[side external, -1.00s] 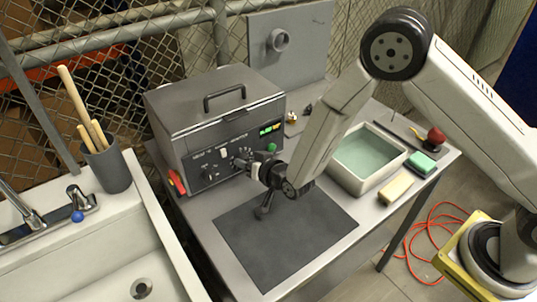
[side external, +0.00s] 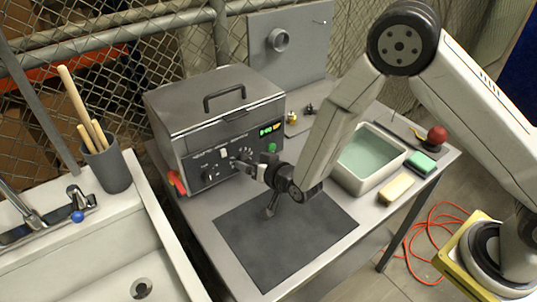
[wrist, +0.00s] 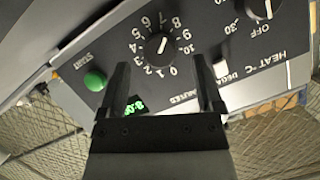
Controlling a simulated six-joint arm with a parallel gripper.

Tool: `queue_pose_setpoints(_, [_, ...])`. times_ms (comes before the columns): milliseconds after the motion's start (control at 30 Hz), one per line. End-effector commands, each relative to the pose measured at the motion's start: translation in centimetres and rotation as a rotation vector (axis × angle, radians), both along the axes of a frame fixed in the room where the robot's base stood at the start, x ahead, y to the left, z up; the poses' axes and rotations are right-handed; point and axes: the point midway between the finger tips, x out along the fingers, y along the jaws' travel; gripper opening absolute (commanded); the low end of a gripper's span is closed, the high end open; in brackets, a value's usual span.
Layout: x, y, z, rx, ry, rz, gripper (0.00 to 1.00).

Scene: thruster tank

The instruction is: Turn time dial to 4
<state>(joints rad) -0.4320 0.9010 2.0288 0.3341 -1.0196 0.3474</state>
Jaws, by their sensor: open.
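The time dial (wrist: 160,45) is a round black knob on the dark front panel of the grey tank unit (side external: 215,125). Numbers ring it in the wrist view. No finger visibly touches the knob. In the side view my gripper (side external: 243,165) is just in front of the panel and hides part of it.
The heat dial (wrist: 263,8), green start button (wrist: 95,81) and lit green display (wrist: 134,107) share the panel. A dark mat (side external: 285,240) lies in front of the unit. A white basin (side external: 365,180) stands to the right, and a cup with sticks (side external: 106,168) at left.

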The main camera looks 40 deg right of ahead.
Motion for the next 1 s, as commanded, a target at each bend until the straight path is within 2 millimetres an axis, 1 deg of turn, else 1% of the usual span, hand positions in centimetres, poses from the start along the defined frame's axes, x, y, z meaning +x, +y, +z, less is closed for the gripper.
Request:
queue_pose_setpoints(300, [-3.3, -0.4, 1.3, 0.000, -0.001, 0.002, 0.84])
queue_pose_setpoints(500, [-4.8, -0.6, 1.9, -0.001, -0.001, 0.001, 0.84])
queue_pose_setpoints(667, [-5.3, -0.7, 2.0, 0.000, -0.001, 0.000, 0.84])
queue_pose_setpoints(1000, [-5.4, -0.7, 2.0, 0.001, -0.001, 0.000, 0.84])
